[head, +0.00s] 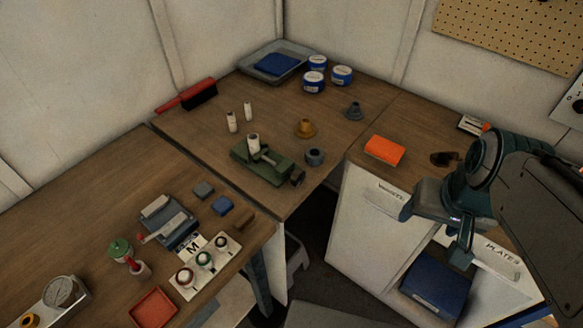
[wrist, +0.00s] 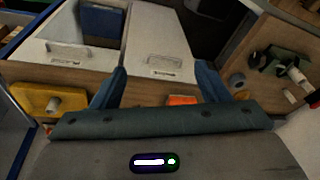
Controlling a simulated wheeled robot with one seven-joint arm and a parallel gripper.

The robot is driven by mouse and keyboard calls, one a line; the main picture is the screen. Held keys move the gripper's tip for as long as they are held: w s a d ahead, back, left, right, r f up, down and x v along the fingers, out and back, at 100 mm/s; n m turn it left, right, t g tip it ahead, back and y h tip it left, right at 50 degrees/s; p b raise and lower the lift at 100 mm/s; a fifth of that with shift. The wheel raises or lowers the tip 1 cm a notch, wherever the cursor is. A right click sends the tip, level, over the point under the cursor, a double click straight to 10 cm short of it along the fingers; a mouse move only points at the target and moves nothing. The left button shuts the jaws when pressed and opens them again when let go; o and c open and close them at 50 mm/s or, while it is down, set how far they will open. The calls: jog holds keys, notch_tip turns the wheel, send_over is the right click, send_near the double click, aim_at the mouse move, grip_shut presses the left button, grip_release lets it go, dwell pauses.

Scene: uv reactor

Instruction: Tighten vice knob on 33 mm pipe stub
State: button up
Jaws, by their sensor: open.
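The green vice (head: 258,165) stands on the wooden corner bench in the head view, with a pale pipe stub (head: 253,144) upright at its jaws. Its dark knob (head: 297,177) is at the right end, near the bench's front edge. In the wrist view the vice (wrist: 287,62) is at the upper right, with the pale stub (wrist: 297,75) beside it. My gripper (head: 434,236) is open and empty, well to the right of the vice, above the drawer fronts. Its two blue fingers, apart, also show in the wrist view (wrist: 160,84). Whether the stub is clamped firmly cannot be told.
Two white cylinders (head: 240,117) stand behind the vice. An orange block (head: 384,150) lies on the right bench.

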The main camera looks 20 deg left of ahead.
jog(key=w+a+f+m+g+y+b, duration=0.1)
jog(key=a+f+m+g+y, duration=0.25)
jog(key=a+f, duration=0.4)
jog(key=m+t+y+b, duration=0.3)
jog(key=m+t+y, duration=0.5)
jog(key=m+y, duration=0.85)
send_near(301, 179)
jog(key=w+a+r+m+h, duration=0.1)
jog(key=a, duration=0.2)
jog(key=w+a+r+m+h+p, duration=0.1)
jog(key=a, duration=0.2)
jog(key=w+a+r+m+h+p, duration=0.1)
jog(key=a+h, duration=0.1)
jog(key=a, duration=0.1)
jog(key=shift+w+a+r+g, duration=0.1)
jog(key=shift+w+r+g, duration=0.05)
jog(key=shift+w+g, duration=0.1)
jog(key=shift+p, duration=0.35)
jog(key=c, duration=1)
